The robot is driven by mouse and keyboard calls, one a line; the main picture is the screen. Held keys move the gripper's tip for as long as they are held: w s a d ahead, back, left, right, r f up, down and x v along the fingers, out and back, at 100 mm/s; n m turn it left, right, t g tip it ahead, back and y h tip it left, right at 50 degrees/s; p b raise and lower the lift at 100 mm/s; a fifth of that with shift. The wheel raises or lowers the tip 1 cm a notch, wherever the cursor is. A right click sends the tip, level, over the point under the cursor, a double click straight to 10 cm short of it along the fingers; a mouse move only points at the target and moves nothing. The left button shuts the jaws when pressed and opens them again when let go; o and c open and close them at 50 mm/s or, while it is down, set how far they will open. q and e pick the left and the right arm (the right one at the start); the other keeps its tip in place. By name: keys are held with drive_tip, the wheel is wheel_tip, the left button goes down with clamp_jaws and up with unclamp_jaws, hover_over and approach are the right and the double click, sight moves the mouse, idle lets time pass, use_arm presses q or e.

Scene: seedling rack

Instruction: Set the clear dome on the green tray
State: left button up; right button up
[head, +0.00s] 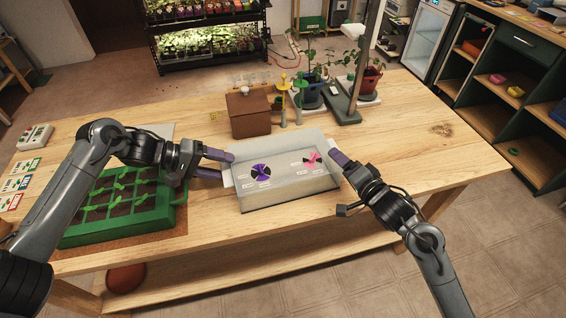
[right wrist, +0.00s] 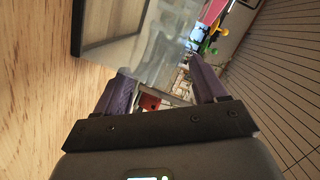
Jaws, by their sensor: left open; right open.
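The clear dome (head: 285,195), a see-through box with a purple and a pink round vent on top, sits on the table's middle. The green tray (head: 115,232) stands to its left, with small seedlings in dark soil cells. My left gripper (head: 229,167) is open at the dome's left end, its fingers either side of a pale end tab. My right gripper (head: 336,162) is at the dome's right end; its far finger is hard to see there. In the right wrist view its fingers are open (right wrist: 160,72), with the dome's clear wall (right wrist: 150,48) between and beyond them.
A brown wooden box (head: 250,112) stands behind the dome, with small tools beside it. Potted plants and a pale upright post (head: 368,50) stand at the back. Seed packets (head: 18,183) lie at far left. The wooden table's right side (head: 440,150) is clear.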

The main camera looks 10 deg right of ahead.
use_arm(q)
drive_tip(key=shift+w+d+f, duration=0.1)
drive_tip(key=shift+d+f, duration=0.25)
drive_tip(key=shift+d, duration=0.25)
use_arm(e)
drive_tip(key=shift+w+a+f, duration=0.1)
drive_tip(key=shift+w+a, duration=0.15)
drive_tip(key=shift+w, duration=0.4)
use_arm(q)
drive_tip(key=c, duration=1.1)
use_arm(e)
drive_tip(key=shift+f, duration=0.2)
drive_tip(key=c, duration=1.2)
use_arm(q)
drive_tip(key=shift+c, duration=0.2)
